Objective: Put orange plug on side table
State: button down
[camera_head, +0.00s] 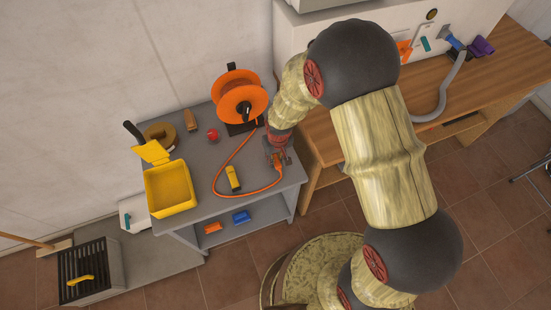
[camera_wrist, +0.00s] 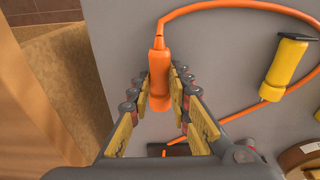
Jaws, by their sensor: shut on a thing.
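The orange plug (camera_wrist: 158,75) is in the wrist view, between the two fingers of my gripper (camera_wrist: 160,95). My gripper is shut on it, with the pads against both sides of its body. In the head view my gripper (camera_head: 278,158) is at the right edge of the grey side table (camera_head: 215,175), low over its top. The plug's orange cable (camera_head: 216,180) runs from it in a loop over the tabletop to the orange cable reel (camera_head: 240,97). Whether the plug touches the tabletop I cannot tell.
A yellow and black item (camera_head: 233,178) lies inside the cable loop. A yellow open box (camera_head: 172,190), a tape roll (camera_head: 160,134) and a red round thing (camera_head: 212,134) are also on the table. A wooden workbench (camera_head: 320,128) stands close on the right.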

jog(key=shift+f, duration=0.25)
jog(key=shift+f, duration=0.15)
jog(key=c, duration=1.7)
grip_release()
jog(key=shift+c, duration=0.2)
jog(key=shift+o, duration=0.5)
